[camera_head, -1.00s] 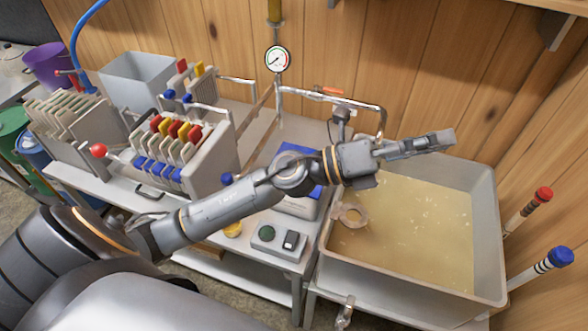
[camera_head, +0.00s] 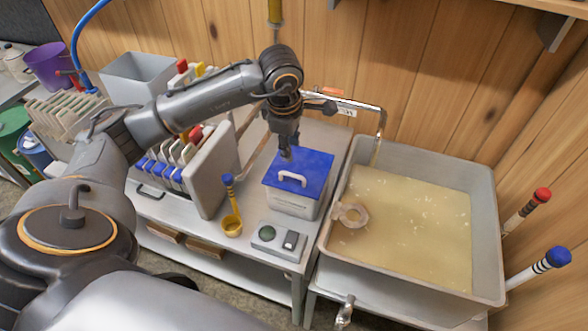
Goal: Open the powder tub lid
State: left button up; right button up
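The powder tub (camera_head: 292,204) is a light grey box on the bench, with a blue lid (camera_head: 314,164) lying shut on top. A white arched handle (camera_head: 291,178) stands on the lid toward its front left. My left gripper (camera_head: 287,154) points down just above the lid, close behind the handle. Its fingers are small and dark in this view, and I cannot tell whether they are open or shut. I cannot tell whether the fingertips touch the lid. My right gripper is not in view.
A yellow ladle (camera_head: 232,225) with a blue-topped handle stands left of the tub. A switch box (camera_head: 278,243) sits in front. A large pan (camera_head: 484,225) of yellowish liquid is at the right. The filter press (camera_head: 212,168) stands at the left. A pipe (camera_head: 355,104) runs behind.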

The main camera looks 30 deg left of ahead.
aim_at(294, 175)
pick_arm(q)
jog(key=f+p, duration=0.1)
jog(key=f, duration=0.3)
jog(key=w+f+p, duration=0.1)
jog(key=f, duration=0.3)
jog(key=w+f+p, duration=0.1)
jog(key=f, duration=0.3)
jog(key=shift+w+a, duration=0.15)
jog(key=shift+a, duration=0.05)
jog(key=shift+r, duration=0.1)
grip_shut()
